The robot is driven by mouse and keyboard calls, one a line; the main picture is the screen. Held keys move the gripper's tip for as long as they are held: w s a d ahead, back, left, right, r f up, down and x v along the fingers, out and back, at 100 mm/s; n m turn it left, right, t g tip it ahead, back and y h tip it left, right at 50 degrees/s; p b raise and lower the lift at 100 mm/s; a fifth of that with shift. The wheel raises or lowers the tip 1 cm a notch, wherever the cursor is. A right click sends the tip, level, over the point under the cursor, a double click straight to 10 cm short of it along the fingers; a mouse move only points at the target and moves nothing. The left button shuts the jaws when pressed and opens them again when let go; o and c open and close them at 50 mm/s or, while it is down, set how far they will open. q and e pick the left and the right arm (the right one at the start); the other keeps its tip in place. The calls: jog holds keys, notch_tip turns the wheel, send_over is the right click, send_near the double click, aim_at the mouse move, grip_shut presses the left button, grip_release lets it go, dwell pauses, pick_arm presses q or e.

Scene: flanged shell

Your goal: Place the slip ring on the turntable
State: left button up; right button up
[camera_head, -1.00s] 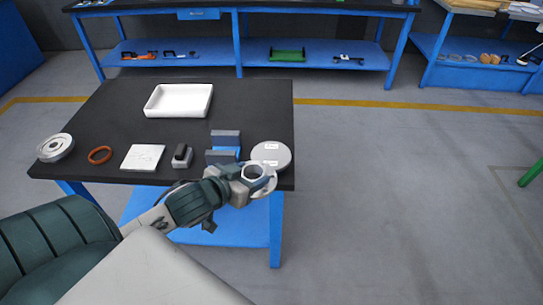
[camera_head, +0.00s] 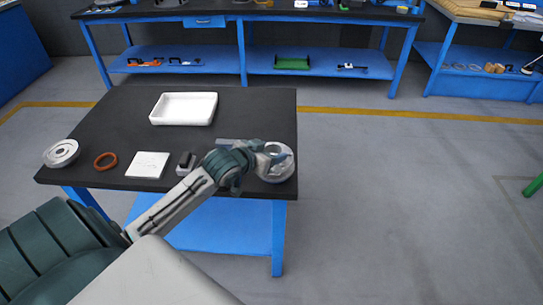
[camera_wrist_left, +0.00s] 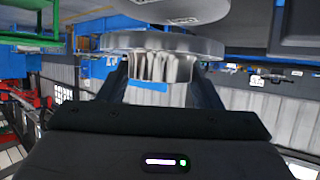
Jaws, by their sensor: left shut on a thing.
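My left gripper (camera_head: 268,160) is shut on the slip ring (camera_head: 284,152), a pale metal flanged ring, at the table's front right corner. In the left wrist view the slip ring's wide flange (camera_wrist_left: 165,43) and its ribbed lower body (camera_wrist_left: 160,67) show between the two fingers. The turntable is a light grey disc (camera_head: 283,178) at that corner, mostly hidden behind the ring and gripper. In the left wrist view a grey disc (camera_wrist_left: 180,10), likely the turntable, shows just beyond the flange. I cannot tell whether they touch. My right gripper is not in view.
On the black table (camera_head: 240,112) stand a white tray (camera_head: 183,108), a metal flanged round part (camera_head: 62,153), an orange ring (camera_head: 105,161), a white square plate (camera_head: 148,165) and a small dark block (camera_head: 186,161). My arm mostly hides a blue-grey fixture. The back right of the table is clear.

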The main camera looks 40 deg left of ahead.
pick_arm(q)
jog(key=shift+w+a, duration=0.2)
jog(key=shift+w, duration=0.6)
jog(key=shift+f+p, duration=0.3)
jog(key=shift+f, duration=1.4)
jog(key=o, duration=1.3)
jog(key=shift+s+f, duration=0.1)
jog(key=shift+f, duration=0.15)
jog(key=o, duration=0.4)
jog(key=shift+r, duration=0.1)
jog(key=p+v, duration=0.1)
jog(key=v, duration=1.1)
jog(key=shift+r, duration=0.1)
